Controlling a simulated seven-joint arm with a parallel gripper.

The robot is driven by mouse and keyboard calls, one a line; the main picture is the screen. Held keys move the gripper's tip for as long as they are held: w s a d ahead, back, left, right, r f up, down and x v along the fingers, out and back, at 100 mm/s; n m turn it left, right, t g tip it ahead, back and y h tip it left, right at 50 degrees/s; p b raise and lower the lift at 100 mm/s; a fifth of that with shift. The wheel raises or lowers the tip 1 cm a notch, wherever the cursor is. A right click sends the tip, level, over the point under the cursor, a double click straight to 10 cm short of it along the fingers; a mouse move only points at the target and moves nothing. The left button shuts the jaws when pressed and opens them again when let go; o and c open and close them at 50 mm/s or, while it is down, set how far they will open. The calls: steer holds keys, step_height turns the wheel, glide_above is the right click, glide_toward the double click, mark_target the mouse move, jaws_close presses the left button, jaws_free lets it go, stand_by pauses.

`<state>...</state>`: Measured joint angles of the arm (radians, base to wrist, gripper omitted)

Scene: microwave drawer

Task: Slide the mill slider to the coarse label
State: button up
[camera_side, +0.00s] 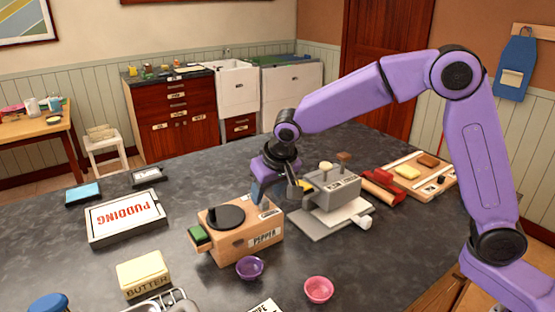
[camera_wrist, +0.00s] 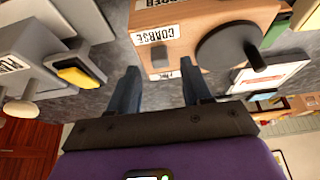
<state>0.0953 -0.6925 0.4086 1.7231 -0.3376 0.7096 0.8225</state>
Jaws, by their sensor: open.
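The pepper mill (camera_side: 228,240) is a wooden box with a black disc on top and a green block at its left end. In the wrist view, its end (camera_wrist: 195,20) shows at the top. The grey slider knob (camera_wrist: 158,57) sits between the COARSE label (camera_wrist: 156,35) and a partly hidden label starting with F (camera_wrist: 165,75). My gripper (camera_wrist: 160,85) is open and empty, its fingers pointing toward the knob on either side, apart from it. In the side view my gripper (camera_side: 272,188) is at the mill's right end.
A grey machine (camera_side: 330,190) with a yellow part stands close right of the mill. A purple bowl (camera_side: 250,267) and pink bowl (camera_side: 318,289) lie in front. A pudding box (camera_side: 125,220) and butter block (camera_side: 143,272) are left. The counter behind the mill is mostly clear.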

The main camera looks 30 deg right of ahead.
steer(key=v, duration=1.5)
steer(key=shift+s+f, duration=0.1)
steer(key=s+d+f+n+g, duration=0.1)
steer(key=s+d+f+n, duration=0.3)
steer(key=s, duration=0.6)
steer(key=s+d+f+n+g, duration=0.1)
steer(key=s+d+f+n, duration=0.3)
steer(key=s, duration=0.6)
steer(key=s+d+f+n+g, duration=0.2)
steer(key=s+d+f+n, duration=0.2)
steer(key=s, duration=0.6)
steer(key=d+f, duration=0.2)
steer(key=d, duration=0.1)
steer(key=shift+s+n, duration=0.2)
steer(key=shift+n, duration=0.1)
